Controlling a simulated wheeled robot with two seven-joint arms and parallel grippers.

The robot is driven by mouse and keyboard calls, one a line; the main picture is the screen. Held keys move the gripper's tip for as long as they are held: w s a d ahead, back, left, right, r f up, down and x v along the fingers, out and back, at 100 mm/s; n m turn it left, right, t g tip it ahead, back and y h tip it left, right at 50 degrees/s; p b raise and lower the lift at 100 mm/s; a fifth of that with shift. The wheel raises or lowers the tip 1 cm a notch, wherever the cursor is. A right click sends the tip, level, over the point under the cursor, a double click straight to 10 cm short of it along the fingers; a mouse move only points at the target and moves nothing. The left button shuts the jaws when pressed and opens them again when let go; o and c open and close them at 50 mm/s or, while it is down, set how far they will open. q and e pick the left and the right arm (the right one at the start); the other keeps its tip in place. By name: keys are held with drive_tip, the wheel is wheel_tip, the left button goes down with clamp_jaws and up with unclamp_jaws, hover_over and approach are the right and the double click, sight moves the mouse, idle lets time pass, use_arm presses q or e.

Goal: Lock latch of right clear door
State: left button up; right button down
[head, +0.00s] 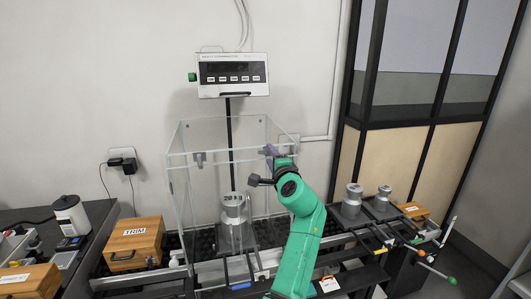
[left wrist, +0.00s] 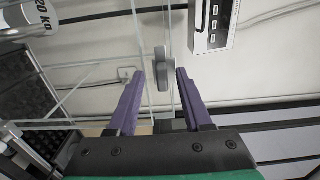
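The clear enclosure (head: 181,205) stands on the bench, its panels looking closed. My left gripper (head: 271,152), with purple fingers, is at the upper right part of the enclosure. In the left wrist view the left gripper (left wrist: 160,74) is open, and a grey rounded latch piece (left wrist: 161,62) on the clear panel edge shows in the gap at its fingertips. No finger clearly touches the latch. In the head view that right latch is mostly hidden by my gripper. Another grey latch (head: 199,158) sits on the left part of the front. My right gripper is not in view.
A metal weight (head: 234,208) stands inside the enclosure. A display unit (head: 232,75) is above it on a dark post. A wooden TRIM box (head: 134,243) is to the left. Metal weights (head: 353,195) stand to the right. The wall is close behind.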

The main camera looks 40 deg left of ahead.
use_arm(q)
drive_tip(key=shift+s+d+r, duration=0.1)
drive_tip(key=shift+d+r, duration=0.05)
drive_tip(key=shift+r, duration=0.05)
drive_tip(key=shift+d, duration=0.1)
drive_tip(key=shift+c, duration=0.9)
clamp_jaws()
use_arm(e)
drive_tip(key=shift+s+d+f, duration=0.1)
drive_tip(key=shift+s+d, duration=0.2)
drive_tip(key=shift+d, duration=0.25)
use_arm(q)
drive_tip(key=shift+f, duration=0.1)
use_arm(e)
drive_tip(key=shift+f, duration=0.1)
